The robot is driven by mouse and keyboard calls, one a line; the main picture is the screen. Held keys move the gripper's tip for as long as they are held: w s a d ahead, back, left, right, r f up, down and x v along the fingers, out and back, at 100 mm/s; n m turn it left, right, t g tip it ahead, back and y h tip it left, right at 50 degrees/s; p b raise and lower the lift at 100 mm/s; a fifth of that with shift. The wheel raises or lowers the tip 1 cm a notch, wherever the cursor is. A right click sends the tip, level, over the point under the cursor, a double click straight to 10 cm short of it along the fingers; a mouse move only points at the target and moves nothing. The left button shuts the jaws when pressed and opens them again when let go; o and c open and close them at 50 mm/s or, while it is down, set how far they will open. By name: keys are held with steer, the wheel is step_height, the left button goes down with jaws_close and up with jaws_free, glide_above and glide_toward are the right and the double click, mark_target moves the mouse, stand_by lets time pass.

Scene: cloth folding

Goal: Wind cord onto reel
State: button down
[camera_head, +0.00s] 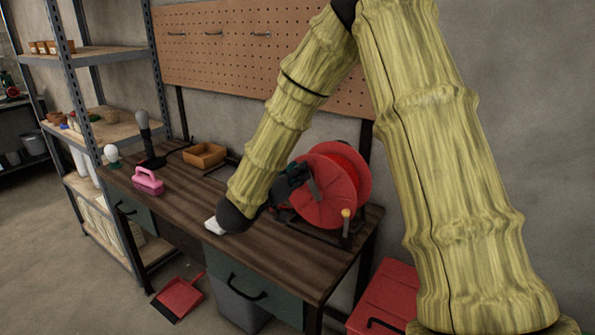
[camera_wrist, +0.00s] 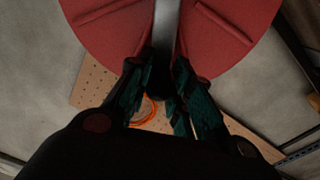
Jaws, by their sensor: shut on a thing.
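The cord reel (camera_head: 345,175) is a red drum on a dark frame at the right end of the workbench. Its red side disc (camera_wrist: 105,40) fills the top of the wrist view. A grey crank arm (camera_wrist: 166,28) crosses the disc and also shows in the head view (camera_head: 313,189). My gripper (camera_head: 302,178) is at the disc's near face. In the wrist view its dark green fingers (camera_wrist: 160,80) close around the dark crank handle, which is mostly hidden. An orange loop (camera_wrist: 148,112), apparently cord, shows beyond and between the fingers.
The wooden workbench (camera_head: 285,250) holds a pink caddy (camera_head: 147,181), a wooden tray (camera_head: 204,155) and a dark lamp (camera_head: 146,140). A red toolbox (camera_head: 385,295) sits at right. The pegboard (camera_head: 235,50) is behind.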

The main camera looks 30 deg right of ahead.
steer(key=shift+w+a+n+p, duration=0.1)
steer(key=shift+w+n+p, duration=0.15)
steer(key=shift+n+p, duration=0.3)
steer(key=shift+w+f+p, duration=0.15)
steer(key=shift+f+p, duration=0.15)
steer(key=shift+p, duration=0.1)
steer(key=c, duration=1.2)
jaws_free()
steer(key=shift+c, duration=0.2)
steer(key=shift+a, duration=0.1)
steer(key=v, duration=1.2)
